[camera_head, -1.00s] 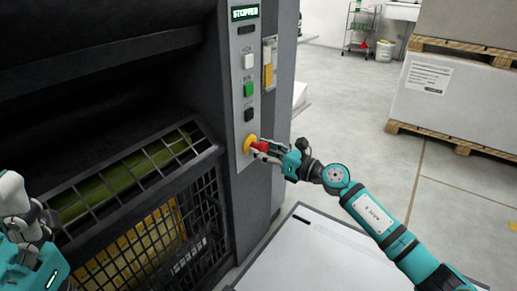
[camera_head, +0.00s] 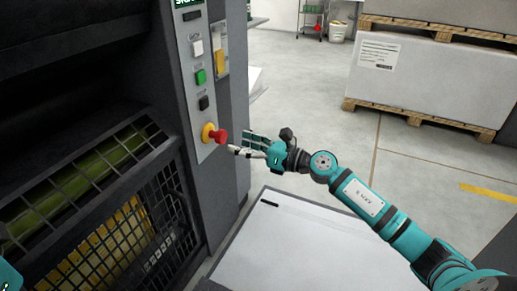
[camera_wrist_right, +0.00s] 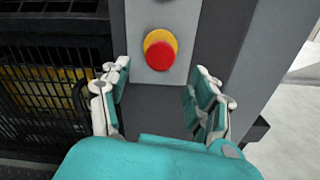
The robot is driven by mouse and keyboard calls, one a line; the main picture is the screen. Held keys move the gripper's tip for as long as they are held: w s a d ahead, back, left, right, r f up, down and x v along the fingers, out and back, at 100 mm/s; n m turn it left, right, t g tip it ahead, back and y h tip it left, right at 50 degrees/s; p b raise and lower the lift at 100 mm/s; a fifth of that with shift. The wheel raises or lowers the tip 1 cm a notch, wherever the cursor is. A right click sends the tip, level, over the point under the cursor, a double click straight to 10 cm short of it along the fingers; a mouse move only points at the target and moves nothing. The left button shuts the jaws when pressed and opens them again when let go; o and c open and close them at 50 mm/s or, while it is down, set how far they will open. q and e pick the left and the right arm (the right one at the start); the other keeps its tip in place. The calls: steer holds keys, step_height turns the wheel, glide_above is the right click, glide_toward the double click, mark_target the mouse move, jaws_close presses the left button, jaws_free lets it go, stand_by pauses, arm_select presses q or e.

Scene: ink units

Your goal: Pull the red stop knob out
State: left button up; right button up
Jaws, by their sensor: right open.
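The red stop knob (camera_head: 220,136) sits on a yellow collar (camera_head: 208,132) low on the grey control panel (camera_head: 193,75). In the right wrist view the red knob (camera_wrist_right: 160,55) shows face-on, with the yellow collar around it. My right gripper (camera_head: 240,142) is open and empty, just right of the knob and apart from it. In the right wrist view its two fingers (camera_wrist_right: 155,88) are spread wide, with the knob beyond them. At the lower left edge of the head view only a small teal piece of my left arm shows; its fingers are out of frame.
Above the knob are a black button (camera_head: 204,102), a green button (camera_head: 201,77) and a white button (camera_head: 198,48). A mesh guard (camera_head: 130,235) covers the machine's lower left. A white-topped surface (camera_head: 290,250) lies below my right arm. Pallets with wrapped stacks (camera_head: 400,75) stand behind.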

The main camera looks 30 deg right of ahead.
steer(key=v, duration=0.5)
steer(key=shift+s+d, duration=0.1)
steer(key=shift+s, duration=0.1)
stand_by(0.3)
